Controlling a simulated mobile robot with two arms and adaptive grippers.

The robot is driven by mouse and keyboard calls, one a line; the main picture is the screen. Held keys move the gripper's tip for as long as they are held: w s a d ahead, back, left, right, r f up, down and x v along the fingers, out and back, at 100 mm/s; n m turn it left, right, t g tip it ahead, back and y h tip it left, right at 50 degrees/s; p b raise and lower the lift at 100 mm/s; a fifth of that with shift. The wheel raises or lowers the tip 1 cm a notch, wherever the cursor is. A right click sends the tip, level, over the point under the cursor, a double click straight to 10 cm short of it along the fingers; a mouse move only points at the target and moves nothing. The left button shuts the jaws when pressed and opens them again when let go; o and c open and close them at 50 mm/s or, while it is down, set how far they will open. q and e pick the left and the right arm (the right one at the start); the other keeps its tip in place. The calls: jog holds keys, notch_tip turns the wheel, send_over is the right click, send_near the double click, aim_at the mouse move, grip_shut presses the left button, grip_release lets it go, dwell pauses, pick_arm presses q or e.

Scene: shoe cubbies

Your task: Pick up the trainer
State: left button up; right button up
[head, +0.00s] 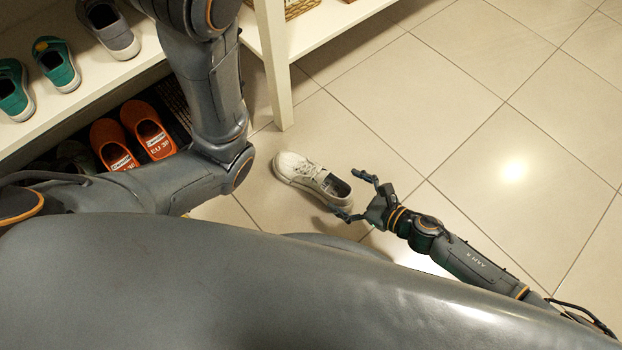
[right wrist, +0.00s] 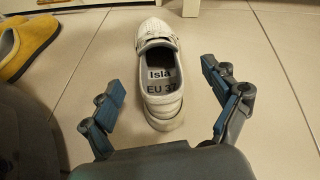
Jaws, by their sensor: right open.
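The trainer (head: 312,178) is a white low shoe standing upright on the tiled floor in the head view. In the right wrist view the trainer (right wrist: 160,75) shows heel first, with "Isla EU 37" on its insole. My right gripper (head: 353,194) is open just behind the heel. In the right wrist view the fingers of my right gripper (right wrist: 160,100) stand apart to the left and right of the heel, with nothing between the pads but the shoe's heel end ahead. No grip shows. My left gripper is not in view.
A white shelf (head: 130,75) with teal shoes (head: 55,65) and a grey shoe (head: 108,28) stands at left. Orange shoes (head: 148,130) sit under it. A white bench leg (head: 274,65) stands beyond the trainer. The floor to the right is clear.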

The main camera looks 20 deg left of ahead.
aim_at(327, 183)
jog(key=shift+w+a+f, duration=0.3)
jog(key=shift+a, duration=0.3)
jog(key=b+x, duration=0.2)
jog(key=f+b+x, duration=0.1)
jog(key=x, duration=0.1)
jog(key=shift+s+b, duration=0.1)
jog(key=shift+b, duration=0.25)
jog(key=shift+a, duration=0.4)
jog(key=shift+r, duration=0.1)
jog(key=c, duration=1.5)
jog(key=shift+r, duration=0.1)
